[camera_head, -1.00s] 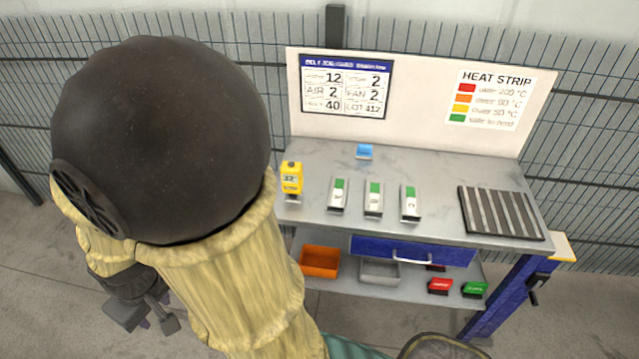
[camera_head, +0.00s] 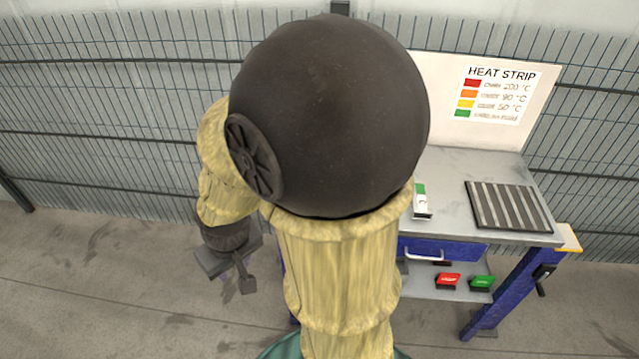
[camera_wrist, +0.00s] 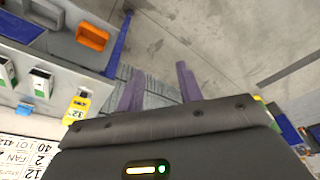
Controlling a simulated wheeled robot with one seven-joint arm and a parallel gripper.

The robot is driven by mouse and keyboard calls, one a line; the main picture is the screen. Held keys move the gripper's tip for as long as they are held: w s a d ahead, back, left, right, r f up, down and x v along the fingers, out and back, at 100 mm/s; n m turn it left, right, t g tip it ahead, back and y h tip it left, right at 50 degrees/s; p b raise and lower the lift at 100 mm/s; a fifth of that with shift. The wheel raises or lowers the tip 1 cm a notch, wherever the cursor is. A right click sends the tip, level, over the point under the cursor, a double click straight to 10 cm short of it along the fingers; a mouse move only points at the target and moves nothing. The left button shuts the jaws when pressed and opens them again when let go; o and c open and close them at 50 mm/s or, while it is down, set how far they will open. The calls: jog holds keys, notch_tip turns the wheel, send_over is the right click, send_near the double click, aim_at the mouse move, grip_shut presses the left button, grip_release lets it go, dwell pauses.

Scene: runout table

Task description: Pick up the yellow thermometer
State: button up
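The yellow thermometer (camera_wrist: 77,107) stands at the edge of the table, to the left of my gripper in the wrist view. It shows a small display reading 32 or similar. In the head view my arm hides it now. My gripper (camera_wrist: 158,88) has two purple fingers spread apart with nothing between them. In the head view my gripper (camera_head: 240,275) hangs over the floor, left of the table and apart from it.
The table (camera_head: 455,170) holds a white block with a green top (camera_head: 422,201) and a ribbed dark mat (camera_head: 508,206). Red (camera_head: 448,281) and green (camera_head: 482,283) items lie on the lower shelf. An orange bin (camera_wrist: 92,36) shows in the wrist view. Fence stands behind.

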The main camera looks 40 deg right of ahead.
jog(key=shift+d, duration=0.15)
jog(key=o, duration=0.7)
jog(key=shift+w+f, duration=0.1)
jog(key=shift+f, duration=0.05)
jog(key=shift+c, duration=0.2)
jog(key=o, duration=0.3)
jog(key=w+d+f+n+h, duration=0.1)
jog(key=w+d+f+n, duration=0.1)
jog(key=w+f, duration=0.3)
notch_tip(320, 180, down, 3)
jog(key=shift+d+f+n+t, duration=0.1)
jog(key=shift+d+n+t, duration=0.2)
jog(key=shift+n, duration=0.3)
jog(key=w+d+f+n+t+h, duration=0.1)
jog(key=d+f+n+h, duration=0.4)
jog(key=d, duration=0.3)
jog(key=w+d+f+n+t+h, duration=0.1)
jog(key=d+f+n+t+h, duration=0.2)
jog(key=d+n, duration=0.45)
jog(key=w+d+r+n+t+h, duration=0.2)
jog(key=r+n, duration=0.4)
jog(key=n, duration=0.4)
jog(key=d+t+h, duration=0.1)
jog(key=t+h, duration=0.1)
jog(key=shift+w+r+h+p, duration=0.3)
jog(key=shift+w+r+h, duration=0.05)
jog(key=shift+h, duration=0.05)
